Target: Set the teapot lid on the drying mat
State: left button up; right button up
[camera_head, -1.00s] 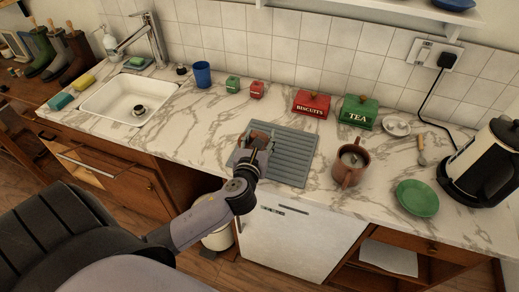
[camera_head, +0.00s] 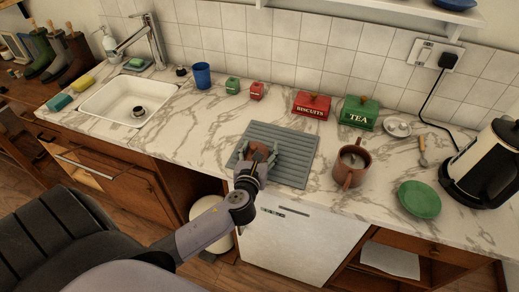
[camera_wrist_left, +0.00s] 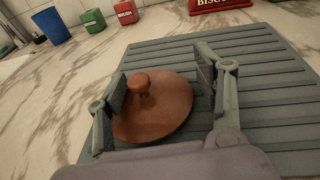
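The teapot lid (camera_head: 259,153) is a reddish-brown disc with a round knob. It appears to lie knob up on the left part of the grey ribbed drying mat (camera_head: 295,152). In the left wrist view the lid (camera_wrist_left: 165,108) sits between the spread fingers of my left gripper (camera_wrist_left: 160,88), over the mat (camera_wrist_left: 265,85). The fingers stand apart from the knob, and the left one hides part of the lid's rim. In the head view my left gripper (camera_head: 258,158) is low over the mat. My right gripper is not in view.
A brown teapot (camera_head: 350,168) stands open right of the mat, with a green saucer (camera_head: 419,199) and a kettle (camera_head: 485,165) further right. Red and green tins (camera_head: 312,103) stand behind. The counter left of the mat is clear up to the sink (camera_head: 128,100).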

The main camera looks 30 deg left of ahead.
pick_arm(q)
jog(key=shift+r, duration=0.15)
jog(key=b+v, duration=0.1)
jog(key=v, duration=1.1)
